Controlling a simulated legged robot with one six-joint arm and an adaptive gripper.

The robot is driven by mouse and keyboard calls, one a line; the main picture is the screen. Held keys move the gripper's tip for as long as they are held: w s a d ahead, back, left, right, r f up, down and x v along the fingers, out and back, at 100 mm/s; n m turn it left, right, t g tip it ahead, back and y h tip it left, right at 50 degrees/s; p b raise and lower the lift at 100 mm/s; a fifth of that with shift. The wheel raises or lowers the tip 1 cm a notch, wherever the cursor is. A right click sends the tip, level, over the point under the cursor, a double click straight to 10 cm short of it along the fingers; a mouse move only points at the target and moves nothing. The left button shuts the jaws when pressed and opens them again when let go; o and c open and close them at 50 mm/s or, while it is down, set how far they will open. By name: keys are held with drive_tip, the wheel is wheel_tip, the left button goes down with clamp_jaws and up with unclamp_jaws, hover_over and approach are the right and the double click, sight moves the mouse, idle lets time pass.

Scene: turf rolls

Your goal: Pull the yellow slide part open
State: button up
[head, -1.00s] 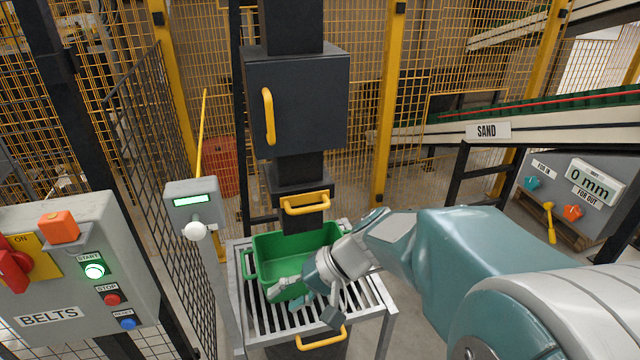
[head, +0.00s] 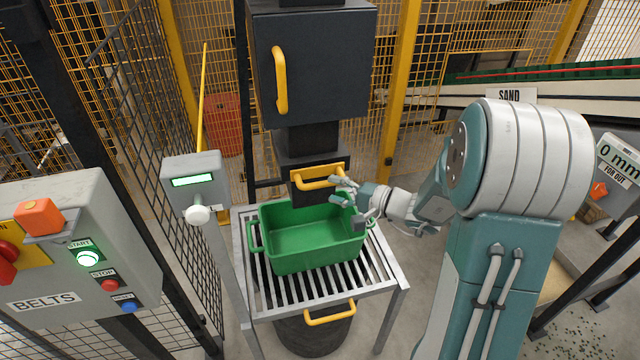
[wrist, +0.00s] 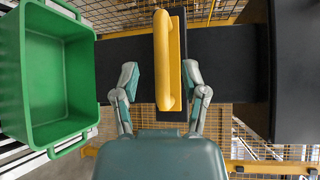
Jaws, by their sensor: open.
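The yellow slide part (head: 320,178) is a yellow plate with a bar handle, set in the dark chute above the green bin. In the wrist view its yellow handle (wrist: 163,60) runs up the picture, between my fingers' lines. My gripper (head: 350,194) is open and empty beside the right end of the handle. In the wrist view my gripper (wrist: 160,80) has one finger on each side of the handle's lower end. I cannot tell whether either finger touches it.
The green bin (head: 312,262) stands on a slatted metal stand (head: 250,290) just below my gripper. A dark box with a yellow handle (head: 281,80) is above. A grey post box with a white knob (head: 197,213) stands left, near the BELTS panel (head: 80,260).

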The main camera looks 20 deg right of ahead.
sight(327, 186)
drive_tip(key=w, duration=0.1)
drive_tip(key=w+a, duration=0.1)
drive_tip(key=w, duration=0.1)
drive_tip(key=shift+a+f, duration=0.15)
drive_tip(key=shift+f, duration=0.15)
drive_tip(key=shift+w+a, duration=0.1)
drive_tip(key=shift+a, duration=0.55)
clamp_jaws()
drive_tip(key=shift+d, duration=0.2)
